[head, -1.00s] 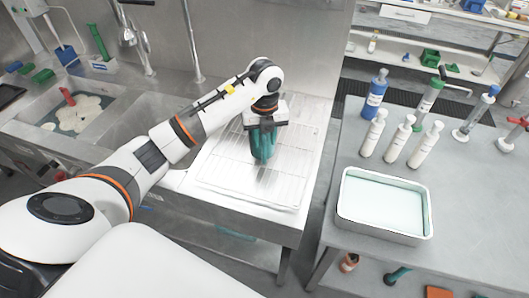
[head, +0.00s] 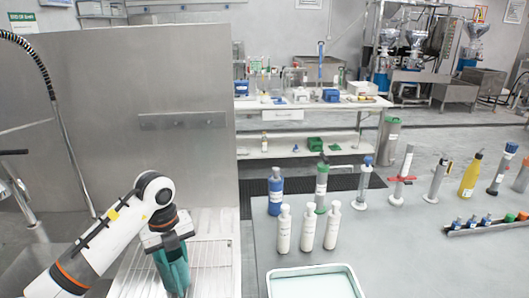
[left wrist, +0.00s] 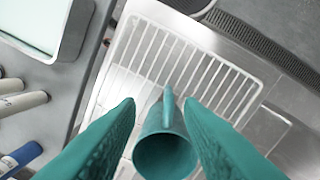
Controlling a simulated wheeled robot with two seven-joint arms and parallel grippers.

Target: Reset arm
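My left gripper (head: 174,272) is over the wire drying rack (head: 212,278), its fingers pointing down. In the left wrist view its two teal fingertips (left wrist: 161,102) are apart. A teal scoop-like vessel (left wrist: 166,155) with a round open mouth and a thin handle shows between and below the fingers. Its handle does not appear to touch either finger. In the head view I cannot tell the vessel apart from the teal fingers. My right gripper is not in view.
The steel wall panel (head: 140,110) stands behind the rack, and a tap hose is at far left. On the grey table to the right are several white bottles (head: 307,232), a blue bottle (head: 276,193), a green-topped cylinder (head: 321,185) and a white-filled tray (head: 313,284).

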